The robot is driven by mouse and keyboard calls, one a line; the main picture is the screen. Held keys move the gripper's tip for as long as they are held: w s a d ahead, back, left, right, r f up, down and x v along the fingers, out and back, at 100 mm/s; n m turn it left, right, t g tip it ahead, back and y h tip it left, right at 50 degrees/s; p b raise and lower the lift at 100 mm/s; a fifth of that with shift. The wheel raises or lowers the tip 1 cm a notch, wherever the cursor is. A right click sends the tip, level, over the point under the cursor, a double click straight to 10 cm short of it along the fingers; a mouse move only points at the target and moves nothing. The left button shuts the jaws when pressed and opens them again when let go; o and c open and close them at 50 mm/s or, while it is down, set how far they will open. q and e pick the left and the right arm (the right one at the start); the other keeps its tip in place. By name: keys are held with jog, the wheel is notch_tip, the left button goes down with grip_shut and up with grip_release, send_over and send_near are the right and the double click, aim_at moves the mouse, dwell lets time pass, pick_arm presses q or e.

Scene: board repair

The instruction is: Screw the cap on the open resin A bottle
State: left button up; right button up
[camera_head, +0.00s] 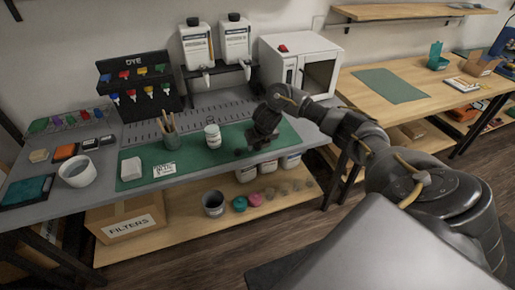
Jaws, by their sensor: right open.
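Two white bottles with dark labels and black tops stand on the raised rack at the back, a left bottle (196,46) and a right bottle (235,40). Their labels are too small to read, so I cannot tell which is resin A. Neither top looks open from here. A small white jar (212,137) stands upright on the green mat (190,163). My right gripper (257,139) is open over the mat's right part, right of the jar and apart from it. A small dark round thing (238,152) shows left of its fingers; I cannot tell whether it is a cap. My left gripper is out of view.
A dye rack (140,85) and a white oven (300,62) stand behind. A white tub (77,172) is at left. The shelf below holds a FILTERS box (128,221).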

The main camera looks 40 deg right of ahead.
jog(key=shift+f, duration=0.15)
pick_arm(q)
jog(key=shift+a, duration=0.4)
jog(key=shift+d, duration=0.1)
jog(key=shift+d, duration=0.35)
pick_arm(e)
jog(key=c, duration=1.1)
jog(key=shift+o, duration=0.2)
